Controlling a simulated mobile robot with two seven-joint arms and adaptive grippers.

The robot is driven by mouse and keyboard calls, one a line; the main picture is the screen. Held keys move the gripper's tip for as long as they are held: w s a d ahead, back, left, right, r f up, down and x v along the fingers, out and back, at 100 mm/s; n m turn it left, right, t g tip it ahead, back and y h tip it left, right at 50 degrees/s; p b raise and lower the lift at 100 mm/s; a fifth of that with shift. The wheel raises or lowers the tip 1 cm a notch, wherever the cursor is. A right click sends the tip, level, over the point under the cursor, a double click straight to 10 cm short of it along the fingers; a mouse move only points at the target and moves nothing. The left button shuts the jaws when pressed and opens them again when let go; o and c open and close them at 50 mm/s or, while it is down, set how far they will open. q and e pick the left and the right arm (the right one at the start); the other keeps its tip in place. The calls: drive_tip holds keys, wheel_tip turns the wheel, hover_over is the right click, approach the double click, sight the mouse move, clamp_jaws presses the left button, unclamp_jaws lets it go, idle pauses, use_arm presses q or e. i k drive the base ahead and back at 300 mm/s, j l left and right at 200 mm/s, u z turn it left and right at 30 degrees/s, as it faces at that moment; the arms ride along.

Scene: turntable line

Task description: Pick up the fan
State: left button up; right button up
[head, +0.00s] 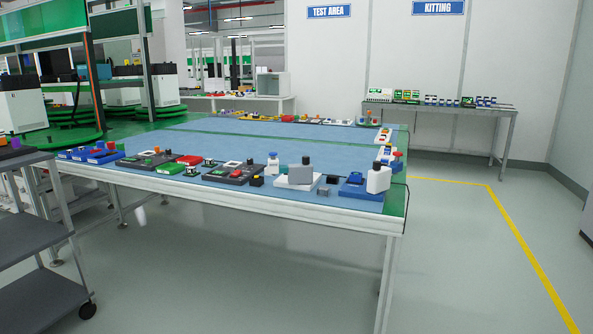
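No object that I can clearly recognise as a fan shows in the head view; the parts are too small to tell one for sure. A long work table (230,192) with a blue mat top stands in front of me. Along its near edge lie blue parts (88,155), a dark tray with red and green pieces (163,162), another dark tray (232,173), and a small black block (257,181). Neither of my grippers is in view.
A grey cart (32,229) stands close at the left. More parts (292,119) line the table's far edge. A side bench (500,113) with small items stands by the back wall. The floor (460,265) right of the table is clear, with a yellow line.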

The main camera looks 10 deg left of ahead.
sight(355, 178)
drive_tip(key=i, duration=0.3)
drive_tip(key=i+l+u, duration=0.1)
drive_tip(key=i+u, duration=0.15)
drive_tip(key=u, duration=0.15)
drive_tip(key=i+l+u, duration=0.2)
drive_tip(key=u, duration=0.25)
